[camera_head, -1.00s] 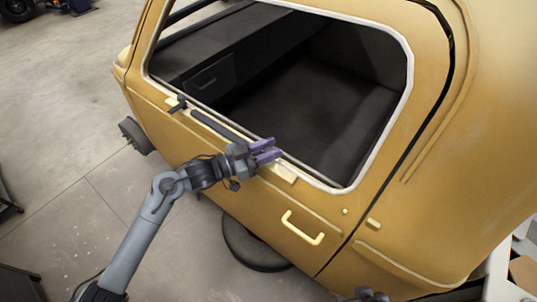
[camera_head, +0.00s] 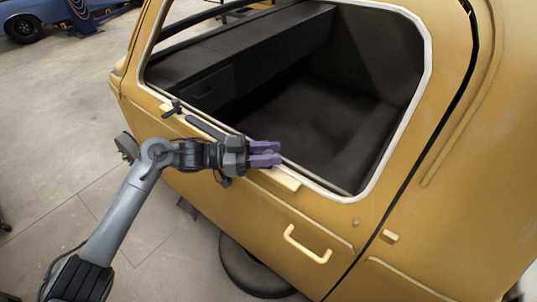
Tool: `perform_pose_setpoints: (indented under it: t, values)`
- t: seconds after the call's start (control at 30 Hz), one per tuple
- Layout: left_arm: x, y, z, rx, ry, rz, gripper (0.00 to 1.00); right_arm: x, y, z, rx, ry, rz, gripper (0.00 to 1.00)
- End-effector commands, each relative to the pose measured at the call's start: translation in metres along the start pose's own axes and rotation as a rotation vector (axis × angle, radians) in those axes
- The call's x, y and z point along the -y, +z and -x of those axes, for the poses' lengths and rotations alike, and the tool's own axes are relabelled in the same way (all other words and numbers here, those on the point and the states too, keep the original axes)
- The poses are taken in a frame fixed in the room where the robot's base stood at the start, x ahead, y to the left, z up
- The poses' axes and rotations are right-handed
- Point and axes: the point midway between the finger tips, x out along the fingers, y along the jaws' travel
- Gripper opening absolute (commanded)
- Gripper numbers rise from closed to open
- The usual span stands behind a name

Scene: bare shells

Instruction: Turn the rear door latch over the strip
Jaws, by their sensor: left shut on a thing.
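The yellow vehicle door (camera_head: 330,215) fills the middle, with a cream-framed open window. A dark strip (camera_head: 205,127) lies along the lower window sill. A small dark latch (camera_head: 173,106) stands at the strip's left end. My left gripper (camera_head: 266,154), with purple fingers, is at the strip's right end, above a cream block (camera_head: 281,178). It is shut on a latch there, which the fingers mostly hide. How far that latch is turned cannot be told. My right gripper is not in view.
A cream door handle (camera_head: 307,245) sticks out below the sill. A black wheel (camera_head: 250,268) lies below the door. A blue car (camera_head: 33,24) stands far off; the concrete floor at left is mostly clear.

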Motion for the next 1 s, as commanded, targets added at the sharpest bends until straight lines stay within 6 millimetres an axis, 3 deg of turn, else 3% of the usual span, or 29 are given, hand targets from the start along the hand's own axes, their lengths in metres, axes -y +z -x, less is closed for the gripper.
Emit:
perform_pose_setpoints:
  t: [0.17,0.2,0.3,0.67,1.0]
  values:
    - [-0.001,-0.001,-0.001,0.000,0.002,0.000,0.04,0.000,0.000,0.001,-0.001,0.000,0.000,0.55]
    - [-0.001,-0.001,-0.001,0.000,0.002,0.000,0.40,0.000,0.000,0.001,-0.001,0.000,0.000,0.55]
    - [-0.001,0.000,-0.001,0.000,0.001,0.000,0.53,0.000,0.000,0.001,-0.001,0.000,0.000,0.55]
    - [0.000,0.001,0.003,0.000,0.000,0.000,0.53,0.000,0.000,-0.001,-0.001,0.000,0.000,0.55]
    - [0.001,0.002,0.051,0.001,-0.003,-0.001,0.53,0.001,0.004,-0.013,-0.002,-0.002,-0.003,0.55]
